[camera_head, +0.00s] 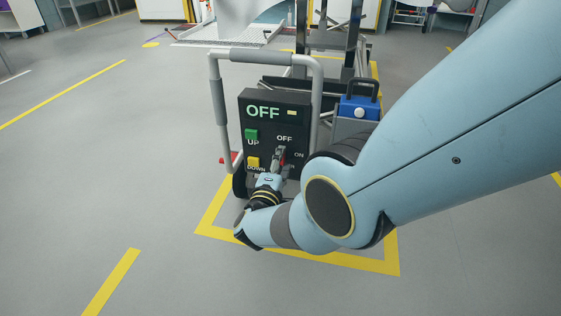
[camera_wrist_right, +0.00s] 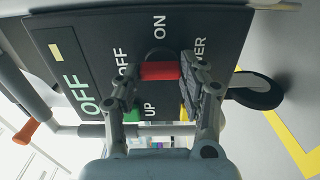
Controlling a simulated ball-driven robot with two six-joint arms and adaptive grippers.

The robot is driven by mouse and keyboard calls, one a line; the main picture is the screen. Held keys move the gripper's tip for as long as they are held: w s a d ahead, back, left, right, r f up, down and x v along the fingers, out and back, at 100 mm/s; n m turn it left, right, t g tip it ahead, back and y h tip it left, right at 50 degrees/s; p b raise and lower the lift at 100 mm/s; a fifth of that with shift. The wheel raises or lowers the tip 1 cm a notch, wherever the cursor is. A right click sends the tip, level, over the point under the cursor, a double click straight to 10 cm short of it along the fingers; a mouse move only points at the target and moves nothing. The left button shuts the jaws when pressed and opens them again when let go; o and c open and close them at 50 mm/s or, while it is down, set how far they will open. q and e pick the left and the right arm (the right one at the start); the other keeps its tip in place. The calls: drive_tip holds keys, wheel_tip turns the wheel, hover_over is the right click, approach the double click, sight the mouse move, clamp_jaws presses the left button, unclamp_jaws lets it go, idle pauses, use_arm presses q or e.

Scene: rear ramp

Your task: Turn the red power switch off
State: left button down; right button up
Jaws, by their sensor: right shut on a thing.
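The red power switch (camera_wrist_right: 160,71) is on the front of a dark control panel (camera_head: 301,109). In the right wrist view, which is turned sideways, its red handle lies between my right gripper's two fingers (camera_wrist_right: 163,88), which are closed on it. The handle lies upright on the panel, in line with the OFF label and not towards the ON label at its side. The panel's display (camera_head: 263,112) reads OFF. In the head view my right gripper (camera_head: 276,165) is at the panel's lower middle and partly covers the switch. My left gripper is not in view.
A green UP button (camera_head: 251,134) and a yellow DOWN button (camera_head: 253,162) sit left of the switch. A grey tube handle (camera_head: 215,95) frames the panel. A blue box (camera_head: 359,108) stands at its right. The floor to the left is clear.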

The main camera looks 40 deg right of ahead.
drive_tip(key=o, duration=1.2)
drive_tip(key=shift+c, duration=0.2)
drive_tip(key=v, duration=0.7)
drive_tip(key=shift+s+a, duration=0.2)
drive_tip(key=shift+f, duration=0.1)
